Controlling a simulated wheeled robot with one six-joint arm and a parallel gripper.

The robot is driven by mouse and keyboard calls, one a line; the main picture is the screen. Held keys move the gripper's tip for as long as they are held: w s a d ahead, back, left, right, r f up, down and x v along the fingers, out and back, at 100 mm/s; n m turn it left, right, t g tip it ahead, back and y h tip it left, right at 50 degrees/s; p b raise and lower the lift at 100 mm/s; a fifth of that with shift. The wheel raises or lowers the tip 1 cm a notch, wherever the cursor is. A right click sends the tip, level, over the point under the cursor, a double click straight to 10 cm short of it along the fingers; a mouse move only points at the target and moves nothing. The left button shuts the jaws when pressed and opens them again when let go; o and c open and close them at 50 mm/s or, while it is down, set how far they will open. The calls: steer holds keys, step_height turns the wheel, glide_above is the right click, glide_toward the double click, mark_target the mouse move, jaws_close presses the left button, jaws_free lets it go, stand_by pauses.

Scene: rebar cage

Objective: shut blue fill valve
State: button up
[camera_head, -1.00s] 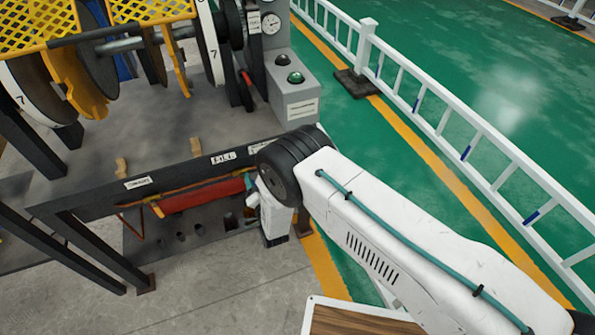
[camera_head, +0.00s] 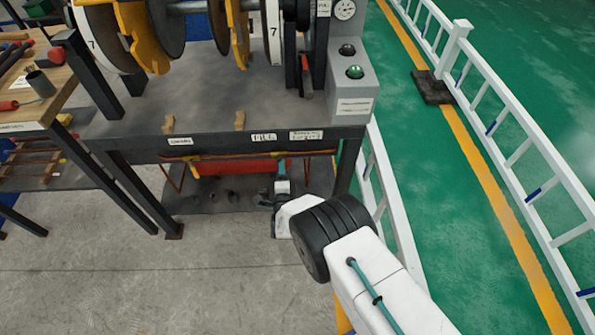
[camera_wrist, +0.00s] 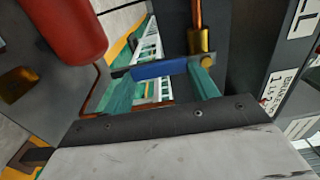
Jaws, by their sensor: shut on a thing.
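The blue fill valve handle (camera_wrist: 160,69) shows in the wrist view as a short blue grip on a dark flat lever. The lever runs across to a brass valve body (camera_wrist: 201,40) on a copper pipe. My gripper (camera_wrist: 162,82) has its teal fingers on either side of the blue grip and is shut on it. In the head view my gripper (camera_head: 281,178) reaches under the front edge of the bench, below the labels. The blue handle cannot be made out there.
A red cylinder (camera_head: 238,167) lies under the bench and looms close in the wrist view (camera_wrist: 65,25). A labelled dark rail (camera_head: 240,144) runs above my gripper. A bench leg (camera_head: 348,165) stands to its right. Grey floor in front is clear.

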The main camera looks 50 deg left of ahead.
steer(key=shift+s+a, duration=0.1)
steer(key=shift+s, duration=0.1)
steer(key=o, duration=1.4)
steer(key=shift+w, duration=0.1)
steer(key=v, duration=0.8)
